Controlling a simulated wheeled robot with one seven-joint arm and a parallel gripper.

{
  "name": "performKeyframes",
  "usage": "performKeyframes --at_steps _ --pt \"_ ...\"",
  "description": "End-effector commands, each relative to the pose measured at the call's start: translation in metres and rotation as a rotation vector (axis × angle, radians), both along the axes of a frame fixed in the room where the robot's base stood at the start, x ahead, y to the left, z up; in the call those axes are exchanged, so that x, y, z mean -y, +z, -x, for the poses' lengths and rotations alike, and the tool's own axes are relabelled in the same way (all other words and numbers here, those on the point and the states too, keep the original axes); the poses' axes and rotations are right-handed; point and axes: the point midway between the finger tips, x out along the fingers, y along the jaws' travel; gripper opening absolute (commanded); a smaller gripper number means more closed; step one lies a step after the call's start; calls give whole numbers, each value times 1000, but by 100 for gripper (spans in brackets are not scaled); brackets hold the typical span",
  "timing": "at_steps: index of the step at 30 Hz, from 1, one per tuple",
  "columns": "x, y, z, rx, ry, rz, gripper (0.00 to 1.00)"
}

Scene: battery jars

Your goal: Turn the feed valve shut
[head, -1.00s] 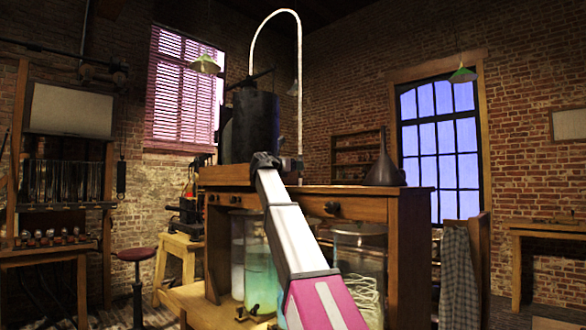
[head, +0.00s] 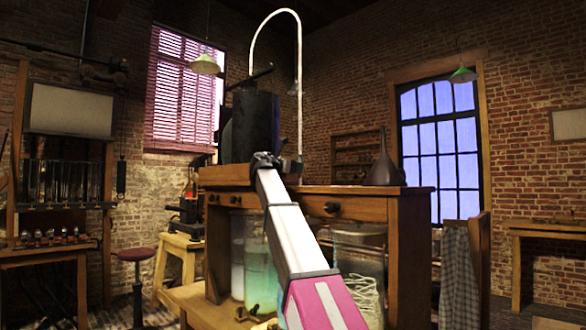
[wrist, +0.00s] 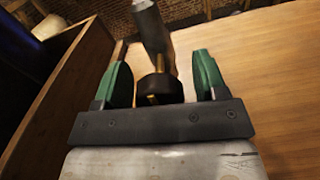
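My gripper shows in the wrist view (wrist: 162,75) with its two green fingers spread apart. Between them is a dark round fitting (wrist: 157,88) with brass parts, below a grey pipe (wrist: 152,30); it looks like the feed valve. Gaps show between the fitting and both fingers, so nothing is gripped. In the head view my gripper (head: 266,160) is at the bench top, in front of the dark tank (head: 255,125) and near the foot of the pale looped pipe (head: 299,95). The valve is hard to make out there, partly behind my arm.
The wooden bench (head: 365,208) holds a dark funnel (head: 384,166) at right. Glass jars (head: 358,262) stand on its lower shelf. In the wrist view a wooden wall (wrist: 65,85) rises close to the left finger; bare wood surface (wrist: 265,75) lies to the right.

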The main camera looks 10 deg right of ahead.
Motion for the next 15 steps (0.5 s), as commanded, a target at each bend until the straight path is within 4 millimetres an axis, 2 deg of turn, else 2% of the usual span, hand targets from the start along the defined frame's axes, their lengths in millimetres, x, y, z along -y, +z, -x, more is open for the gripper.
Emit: performKeyframes --at_steps 8,15 --pt "-1 0 1 -1 0 1 64" --pt "-25 -1 19 0 3 0 64"
